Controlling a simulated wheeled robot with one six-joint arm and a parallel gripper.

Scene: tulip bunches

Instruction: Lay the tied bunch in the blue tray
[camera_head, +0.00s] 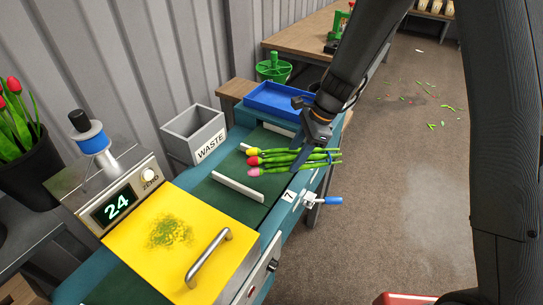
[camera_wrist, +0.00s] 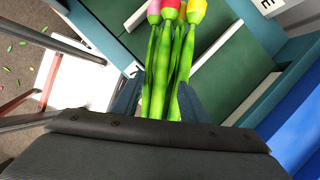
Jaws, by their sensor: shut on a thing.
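The tulip bunch (camera_head: 285,159) has yellow, red and pink heads pointing left and green stems pointing right. A blue band shows around its stems near the right end. My gripper (camera_head: 308,158) is shut on the stems, at the right part of the bunch. In the wrist view the stems (camera_wrist: 168,75) run between my gripper's fingers (camera_wrist: 160,105), with the heads at the top edge. I cannot tell whether the bunch touches the green belt below. The blue tray (camera_head: 262,101) lies just behind my gripper; its right end is hidden by my arm. The part I see is empty.
A grey WASTE bin (camera_head: 193,136) stands left of the tray. White bars (camera_head: 238,187) cross the green surface (camera_head: 218,199). A yellow plate (camera_head: 165,250) with a handle and clippings is nearer. A green stand (camera_head: 273,68) is behind the tray. The floor at right holds scraps.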

